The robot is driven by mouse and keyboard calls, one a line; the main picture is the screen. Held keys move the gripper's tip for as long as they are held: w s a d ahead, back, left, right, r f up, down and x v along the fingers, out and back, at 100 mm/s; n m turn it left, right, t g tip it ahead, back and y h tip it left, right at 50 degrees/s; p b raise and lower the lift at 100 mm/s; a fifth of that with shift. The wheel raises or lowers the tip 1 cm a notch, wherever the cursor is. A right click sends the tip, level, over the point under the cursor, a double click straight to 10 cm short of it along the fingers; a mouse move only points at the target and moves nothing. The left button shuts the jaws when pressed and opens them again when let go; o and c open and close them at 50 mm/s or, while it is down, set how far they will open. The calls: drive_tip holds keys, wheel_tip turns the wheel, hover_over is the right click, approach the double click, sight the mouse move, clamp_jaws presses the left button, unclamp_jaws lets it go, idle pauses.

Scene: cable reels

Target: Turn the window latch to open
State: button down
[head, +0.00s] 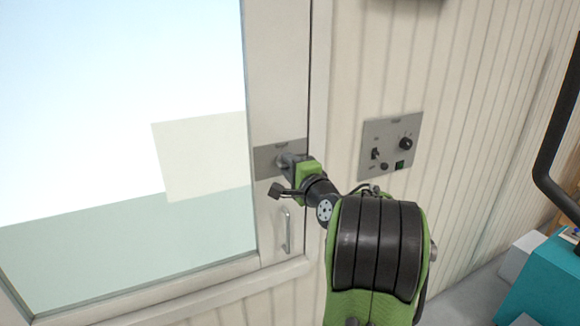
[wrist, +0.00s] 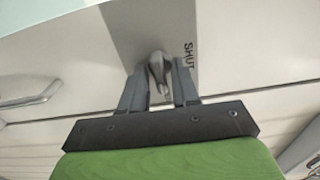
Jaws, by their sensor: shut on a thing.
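The window latch (wrist: 157,68) is a small grey metal handle on a grey plate (head: 264,161) on the window frame's right side. In the wrist view it sits between the two fingers of my gripper (wrist: 158,88), which is shut on it. The word SHUT is printed on the plate, beside the right finger. In the head view my gripper (head: 287,163) reaches the plate from the right, and its green body and the arm partly cover the latch. The window (head: 130,120) appears closed in its frame.
A metal pull handle (head: 286,230) is on the frame below the latch. A grey switch panel (head: 390,146) with knobs is on the panelled wall to the right. A teal box (head: 541,285) and a dark curved bar (head: 558,130) stand at the far right.

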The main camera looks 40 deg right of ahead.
drive_tip(key=c, duration=1.2)
unclamp_jaws()
drive_tip(key=shift+o, duration=0.2)
drive_tip(key=b+v, duration=0.4)
drive_tip(key=v, duration=1.1)
drive_tip(key=shift+s+a, duration=0.2)
drive_tip(key=shift+s, duration=0.15)
